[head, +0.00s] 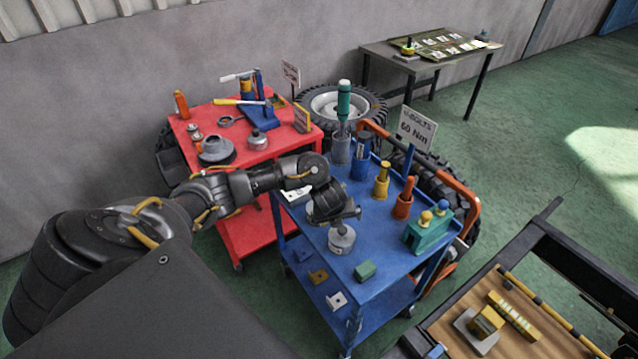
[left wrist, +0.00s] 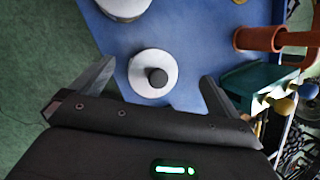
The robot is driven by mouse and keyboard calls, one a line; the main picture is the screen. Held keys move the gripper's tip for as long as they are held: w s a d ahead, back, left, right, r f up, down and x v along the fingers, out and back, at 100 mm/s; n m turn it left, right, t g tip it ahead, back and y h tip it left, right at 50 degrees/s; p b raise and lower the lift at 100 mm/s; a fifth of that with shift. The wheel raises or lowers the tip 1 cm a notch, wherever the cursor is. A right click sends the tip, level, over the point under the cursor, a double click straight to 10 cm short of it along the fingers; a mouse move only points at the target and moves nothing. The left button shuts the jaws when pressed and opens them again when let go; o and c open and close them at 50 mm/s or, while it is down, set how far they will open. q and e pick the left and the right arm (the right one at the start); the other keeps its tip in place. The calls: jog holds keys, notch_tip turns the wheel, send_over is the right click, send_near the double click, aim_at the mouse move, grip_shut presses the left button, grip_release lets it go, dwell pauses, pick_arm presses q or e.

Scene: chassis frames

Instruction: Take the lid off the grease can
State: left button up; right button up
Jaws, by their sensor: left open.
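The grease can (head: 342,241) is a small grey-white round can on the near part of the blue cart's top. In the left wrist view its pale round lid (left wrist: 138,75) with a dark knob (left wrist: 157,77) shows from above, near the cart's edge. My left gripper (head: 335,212) is over the can and hides part of its top in the head view. In the left wrist view its fingers (left wrist: 156,84) are spread wide, one on each side of the lid, with gaps on both sides. My right gripper is not in view.
A red cart (head: 255,160) with tools stands behind left. A wooden-topped bench (head: 450,335) is at front right.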

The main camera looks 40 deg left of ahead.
pick_arm(q)
jog(key=a+r+m+g+y, duration=0.1)
jog(key=a+r+m+y, duration=0.1)
jog(key=a+r, duration=0.5)
jog(key=b+x, duration=0.1)
jog(key=x, duration=0.1)
jog(key=b+x, duration=0.1)
jog(key=x, duration=0.2)
jog(key=b+x, duration=0.2)
jog(key=shift+a+f, duration=0.3)
jog(key=shift+a, duration=0.15)
jog(key=shift+w+a+f+b, duration=0.2)
jog(key=shift+f+b, duration=0.1)
jog(key=shift+f, duration=0.05)
jog(key=shift+x, duration=2.5)
jog(key=c, duration=1)
